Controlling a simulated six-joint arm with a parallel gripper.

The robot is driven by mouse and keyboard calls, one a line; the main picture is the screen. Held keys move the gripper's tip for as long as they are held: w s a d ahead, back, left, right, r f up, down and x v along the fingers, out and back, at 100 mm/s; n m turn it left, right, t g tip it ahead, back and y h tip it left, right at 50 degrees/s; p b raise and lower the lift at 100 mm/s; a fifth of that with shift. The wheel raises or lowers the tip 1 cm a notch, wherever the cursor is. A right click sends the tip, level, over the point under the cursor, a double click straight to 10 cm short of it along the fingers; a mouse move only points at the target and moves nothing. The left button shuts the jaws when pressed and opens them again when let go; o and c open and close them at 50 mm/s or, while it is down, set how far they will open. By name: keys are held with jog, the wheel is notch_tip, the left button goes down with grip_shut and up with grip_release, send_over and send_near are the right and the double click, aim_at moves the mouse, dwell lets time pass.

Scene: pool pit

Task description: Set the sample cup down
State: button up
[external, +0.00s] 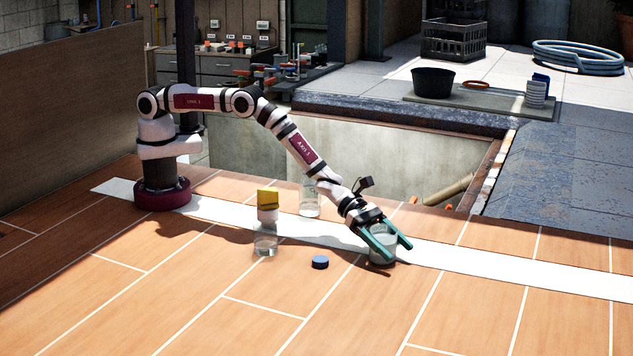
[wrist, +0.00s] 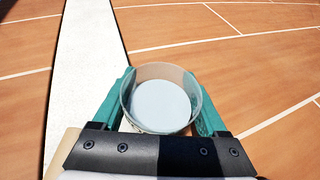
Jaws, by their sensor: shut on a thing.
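The sample cup (external: 383,247) is a clear, round cup with a pale whitish bottom or content. In the wrist view the cup (wrist: 160,100) sits between the two teal fingers, its open rim facing the camera. My gripper (external: 388,240) is shut on the cup, one finger on each side. The cup looks upright and low at the wooden floor, by the front edge of the white stripe. I cannot tell whether its base touches the floor.
The open pit (external: 330,150) lies behind. The floor to the right and front is clear.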

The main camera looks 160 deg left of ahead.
jog(key=o, duration=1.4)
jog(key=shift+f, duration=0.1)
jog(key=shift+o, duration=0.2)
